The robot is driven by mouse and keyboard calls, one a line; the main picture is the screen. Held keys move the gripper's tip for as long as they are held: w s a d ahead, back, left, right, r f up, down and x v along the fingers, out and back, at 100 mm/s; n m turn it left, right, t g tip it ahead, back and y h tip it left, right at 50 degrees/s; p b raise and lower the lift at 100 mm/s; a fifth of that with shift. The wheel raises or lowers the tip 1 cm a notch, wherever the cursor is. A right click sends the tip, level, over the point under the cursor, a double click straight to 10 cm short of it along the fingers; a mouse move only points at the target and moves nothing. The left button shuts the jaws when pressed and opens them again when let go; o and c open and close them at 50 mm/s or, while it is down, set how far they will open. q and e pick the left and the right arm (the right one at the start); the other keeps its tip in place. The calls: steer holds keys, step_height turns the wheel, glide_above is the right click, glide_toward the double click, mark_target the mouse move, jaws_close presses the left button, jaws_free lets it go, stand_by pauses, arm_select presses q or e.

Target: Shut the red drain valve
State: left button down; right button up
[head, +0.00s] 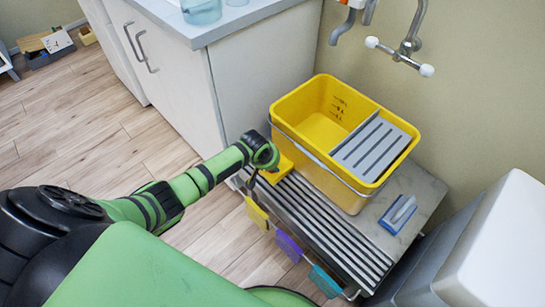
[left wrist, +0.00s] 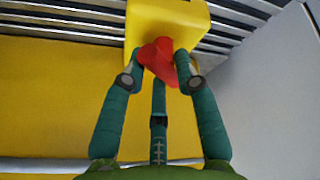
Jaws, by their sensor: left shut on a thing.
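The red drain valve (left wrist: 158,62) shows in the left wrist view as a red handle in front of a yellow block (left wrist: 170,18) on the yellow bucket. My left gripper (left wrist: 160,66) is shut on the red handle, with a finger on each side. In the head view my left gripper (head: 264,160) is at the near left side of the yellow bucket (head: 317,160), beside the yellow block (head: 277,172). The valve is hidden there behind my gripper. My right gripper is not in view.
The bucket, with a grey slotted insert (head: 375,148), stands on a slatted rack (head: 325,232). A blue-and-white brush (head: 398,214) lies right of it. Yellow, purple and teal cloths (head: 290,246) hang in front. A white cabinet (head: 180,75) stands left, a tap (head: 408,45) above.

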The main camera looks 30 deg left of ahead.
arm_select(q)
steer(key=shift+s+d+n+p, duration=0.15)
steer(key=shift+s+n+p, duration=0.1)
steer(key=shift+n+p, duration=0.2)
steer(key=n+y+p, duration=0.1)
steer(key=n, duration=0.2)
steer(key=shift+y+p, duration=0.3)
steer(key=shift+p, duration=0.05)
steer(key=shift+w+d+f+n+g+y, duration=0.1)
steer(key=shift+f+n+g+y, duration=0.15)
steer(key=shift+n, duration=0.6)
steer(key=shift+n+g+y, duration=0.25)
steer(key=shift+n+y, duration=0.3)
steer(key=shift+n, duration=0.55)
steer(key=shift+n+b, duration=0.35)
steer(key=shift+n, duration=0.45)
steer(key=shift+w+n+g+y, duration=0.1)
steer(key=shift+n+g+y, duration=0.3)
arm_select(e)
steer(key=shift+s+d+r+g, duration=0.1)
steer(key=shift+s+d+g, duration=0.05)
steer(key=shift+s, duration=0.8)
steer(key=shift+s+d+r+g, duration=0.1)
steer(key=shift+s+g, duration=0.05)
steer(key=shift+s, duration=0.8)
